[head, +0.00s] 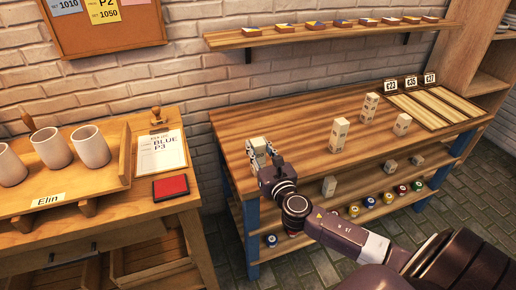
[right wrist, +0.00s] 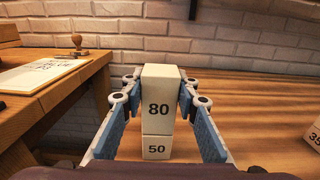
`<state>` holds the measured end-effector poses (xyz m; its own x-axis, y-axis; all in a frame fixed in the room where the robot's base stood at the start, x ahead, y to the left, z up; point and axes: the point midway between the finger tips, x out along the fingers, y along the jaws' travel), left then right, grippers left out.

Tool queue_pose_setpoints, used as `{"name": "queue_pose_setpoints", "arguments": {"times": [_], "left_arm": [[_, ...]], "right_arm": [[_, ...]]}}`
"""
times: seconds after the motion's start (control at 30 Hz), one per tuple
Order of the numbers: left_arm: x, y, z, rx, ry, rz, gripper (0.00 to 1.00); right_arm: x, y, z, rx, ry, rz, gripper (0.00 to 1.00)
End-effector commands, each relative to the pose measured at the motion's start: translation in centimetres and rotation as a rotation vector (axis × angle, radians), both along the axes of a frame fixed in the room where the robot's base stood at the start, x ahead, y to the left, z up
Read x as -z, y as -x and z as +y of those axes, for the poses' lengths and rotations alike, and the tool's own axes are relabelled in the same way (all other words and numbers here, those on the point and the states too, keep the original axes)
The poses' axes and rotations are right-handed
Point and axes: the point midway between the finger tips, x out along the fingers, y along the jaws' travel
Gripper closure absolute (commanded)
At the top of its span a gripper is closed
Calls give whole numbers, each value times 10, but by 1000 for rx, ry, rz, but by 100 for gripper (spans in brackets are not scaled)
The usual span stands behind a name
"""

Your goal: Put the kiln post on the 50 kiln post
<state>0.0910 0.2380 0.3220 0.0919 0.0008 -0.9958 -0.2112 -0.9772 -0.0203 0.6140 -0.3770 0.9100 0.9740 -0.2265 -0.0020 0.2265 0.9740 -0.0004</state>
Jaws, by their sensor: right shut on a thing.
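My right gripper (head: 262,155) is over the left end of the workbench, shut on a pale kiln post marked 80. In the right wrist view this 80 kiln post (right wrist: 160,103) stands upright between the blue finger pads of the right gripper (right wrist: 160,105). A post marked 50 (right wrist: 156,148) is directly below it, lined up with it. The two faces meet at a thin line and look stacked, with no clear gap. In the head view the fingers hide most of both posts. My left gripper is not in view.
Other posts stand on the workbench (head: 300,115): a tall one (head: 368,107), one in the middle (head: 340,133) and one at right (head: 402,124). A slatted board (head: 435,105) with price cards lies at far right. Paint jars (head: 369,201) stand on the lower shelf.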

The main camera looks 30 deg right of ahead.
Motion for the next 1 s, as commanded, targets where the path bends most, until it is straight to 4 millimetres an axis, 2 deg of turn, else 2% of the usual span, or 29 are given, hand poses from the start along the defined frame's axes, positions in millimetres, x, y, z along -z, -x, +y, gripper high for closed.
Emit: {"name": "queue_pose_setpoints", "arguments": {"times": [0.27,0.3,0.47,0.8,1.0], "left_arm": [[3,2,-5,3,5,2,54],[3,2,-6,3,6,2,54],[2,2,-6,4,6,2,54],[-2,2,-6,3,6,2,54],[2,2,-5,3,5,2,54]], "right_arm": [[2,0,0,0,0,-2,100],[3,0,0,0,0,-1,71],[2,0,0,0,0,-1,55],[-3,0,0,0,0,-1,55],[1,25,6,-2,1,2,55]]}}
